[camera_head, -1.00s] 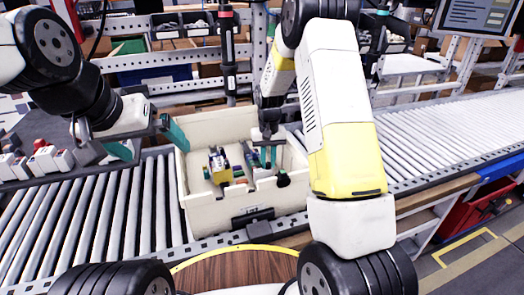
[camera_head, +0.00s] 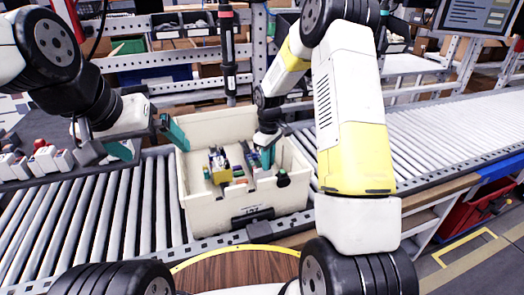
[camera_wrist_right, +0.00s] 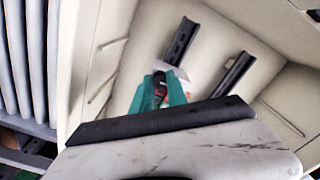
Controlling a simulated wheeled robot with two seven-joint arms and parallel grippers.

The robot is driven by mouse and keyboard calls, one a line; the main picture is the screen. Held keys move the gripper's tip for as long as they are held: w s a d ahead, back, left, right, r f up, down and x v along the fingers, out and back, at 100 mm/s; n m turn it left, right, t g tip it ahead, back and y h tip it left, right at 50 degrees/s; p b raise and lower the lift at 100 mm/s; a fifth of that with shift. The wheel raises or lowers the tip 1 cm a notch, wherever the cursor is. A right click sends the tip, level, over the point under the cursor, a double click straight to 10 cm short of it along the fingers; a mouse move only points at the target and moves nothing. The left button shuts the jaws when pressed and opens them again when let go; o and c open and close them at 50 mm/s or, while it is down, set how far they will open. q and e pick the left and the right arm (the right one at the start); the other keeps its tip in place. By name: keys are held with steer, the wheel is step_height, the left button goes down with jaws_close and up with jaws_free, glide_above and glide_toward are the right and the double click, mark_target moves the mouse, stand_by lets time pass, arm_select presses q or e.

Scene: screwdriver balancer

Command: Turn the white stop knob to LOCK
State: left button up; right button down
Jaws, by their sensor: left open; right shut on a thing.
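I cannot make out a white stop knob or a LOCK mark in either view. My right gripper (camera_head: 267,157) reaches down into the cream tote (camera_head: 228,213). In the right wrist view its teal fingers (camera_wrist_right: 160,94) are shut on a small red and dark thing (camera_wrist_right: 160,90), too small to identify. My left gripper (camera_head: 150,141) is open and empty, with its teal fingers wide apart at the tote's left side.
A yellow and purple box (camera_head: 220,168) and other small items lie in the tote, between dark rails. The tote stands on the roller conveyor (camera_head: 120,215). Red and white blocks (camera_head: 45,155) sit at far left. A dark tool with a red band (camera_head: 227,50) hangs upright behind.

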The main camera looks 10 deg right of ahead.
steer(key=n, duration=0.4)
steer(key=shift+n, duration=1.9)
steer(key=c, duration=1.3)
jaws_free()
steer(key=shift+r, duration=3.9)
